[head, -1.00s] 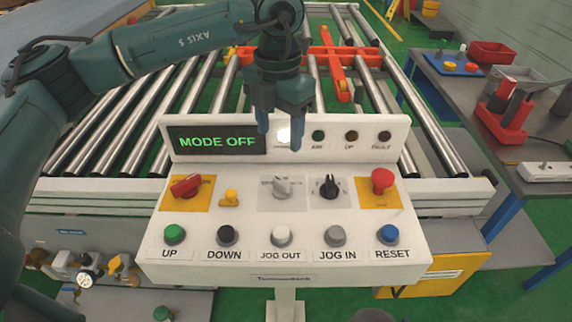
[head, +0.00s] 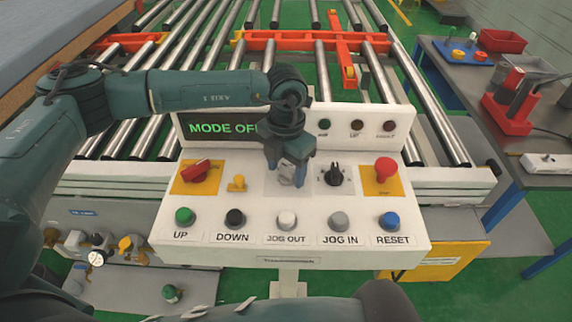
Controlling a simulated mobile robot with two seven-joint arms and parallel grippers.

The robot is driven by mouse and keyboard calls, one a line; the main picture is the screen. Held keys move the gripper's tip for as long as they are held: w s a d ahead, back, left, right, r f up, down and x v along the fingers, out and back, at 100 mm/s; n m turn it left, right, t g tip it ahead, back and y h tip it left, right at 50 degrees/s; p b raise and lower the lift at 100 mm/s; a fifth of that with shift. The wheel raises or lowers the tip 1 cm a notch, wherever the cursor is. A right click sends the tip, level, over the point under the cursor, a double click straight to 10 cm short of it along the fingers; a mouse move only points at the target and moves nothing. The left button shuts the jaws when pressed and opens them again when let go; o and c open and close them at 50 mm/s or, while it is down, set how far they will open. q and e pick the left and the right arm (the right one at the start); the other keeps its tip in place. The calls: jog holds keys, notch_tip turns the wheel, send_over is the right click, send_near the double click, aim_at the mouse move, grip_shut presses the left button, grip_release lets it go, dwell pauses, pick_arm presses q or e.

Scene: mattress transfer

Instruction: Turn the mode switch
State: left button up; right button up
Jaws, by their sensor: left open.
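The white control panel (head: 232,255) stands in front of me. Its screen (head: 222,128) reads "MODE OFF" in green, with the right end hidden by my arm. A grey selector knob (head: 287,171) sits mid-panel on a light grey plate; its label is hidden. A black rotary knob (head: 334,175) is to its right. I cannot read which knob is labelled as the mode switch. My left gripper (head: 287,177) points down, open, with its fingers around or just above the grey knob; contact cannot be told. My right gripper is not in view.
A red switch (head: 196,170) on a yellow plate and a small yellow knob (head: 237,184) are to the left. A red mushroom button (head: 385,169) is to the right. Several push buttons line the front edge. A roller conveyor lies behind.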

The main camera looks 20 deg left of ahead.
pick_arm(q)
jog(key=shift+c, duration=0.2)
jog(key=c, duration=0.9)
jog(key=shift+c, duration=0.2)
